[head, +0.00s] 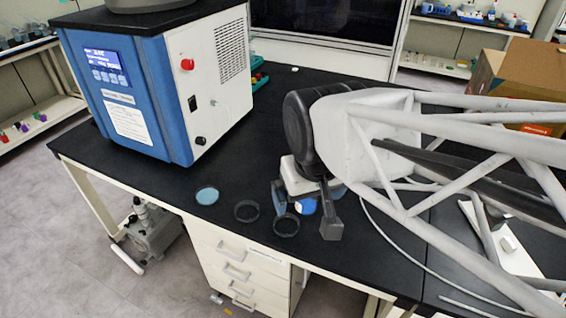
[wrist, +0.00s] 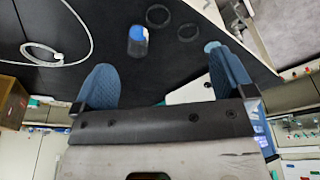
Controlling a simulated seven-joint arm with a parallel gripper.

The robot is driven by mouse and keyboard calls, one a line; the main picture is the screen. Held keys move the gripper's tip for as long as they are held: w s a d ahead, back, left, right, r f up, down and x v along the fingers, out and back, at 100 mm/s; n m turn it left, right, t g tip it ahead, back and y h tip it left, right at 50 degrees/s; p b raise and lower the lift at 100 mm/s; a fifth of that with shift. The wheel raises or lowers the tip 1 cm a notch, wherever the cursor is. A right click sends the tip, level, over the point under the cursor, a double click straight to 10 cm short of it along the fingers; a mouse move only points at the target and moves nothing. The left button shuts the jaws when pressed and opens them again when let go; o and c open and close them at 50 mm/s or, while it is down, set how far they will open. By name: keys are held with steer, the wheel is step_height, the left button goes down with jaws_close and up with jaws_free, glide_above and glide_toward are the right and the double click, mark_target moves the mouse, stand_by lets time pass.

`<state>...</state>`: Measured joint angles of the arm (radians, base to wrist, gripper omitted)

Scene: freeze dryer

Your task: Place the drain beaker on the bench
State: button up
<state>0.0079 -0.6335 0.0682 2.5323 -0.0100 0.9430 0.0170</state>
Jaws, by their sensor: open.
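A small cylinder with a blue end (head: 306,206) is partly hidden behind my gripper in the head view. The wrist view shows this cylinder (wrist: 138,42) ahead of the gap between the fingers, apart from both. A pale blue round piece (head: 207,195) sits near the bench's front edge; it shows beside the right finger in the wrist view (wrist: 212,46). I cannot tell for sure which is the drain beaker. My gripper (head: 306,212) is open and empty over the black bench (head: 225,232); its fingers also show in the wrist view (wrist: 158,72).
Two black rings (head: 246,211) (head: 286,226) lie near the front edge. The blue and white freeze dryer (head: 222,75) stands at the back left. A cardboard box (head: 525,75) is at the right. A white hose (head: 400,240) runs across the bench. A pump (head: 152,232) is on the floor.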

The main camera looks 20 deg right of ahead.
steer(key=shift+w, duration=0.1)
steer(key=w+d+f+t+h, duration=0.2)
steer(key=w+d+f+t, duration=0.5)
steer(key=w+f, duration=0.55)
steer(key=w+d+f+t+y, duration=0.2)
steer(key=d+f+t, duration=0.2)
steer(key=f, duration=0.5)
steer(key=shift+w+d+f+t, duration=0.35)
steer(key=shift+w+f+t, duration=0.05)
steer(key=shift+t, duration=0.1)
steer(key=shift+w, duration=0.1)
steer(key=shift+x, duration=1.2)
steer(key=shift+w+f, duration=0.1)
steer(key=shift+w, duration=0.05)
steer(key=shift+x, duration=2.45)
steer(key=shift+a, duration=0.1)
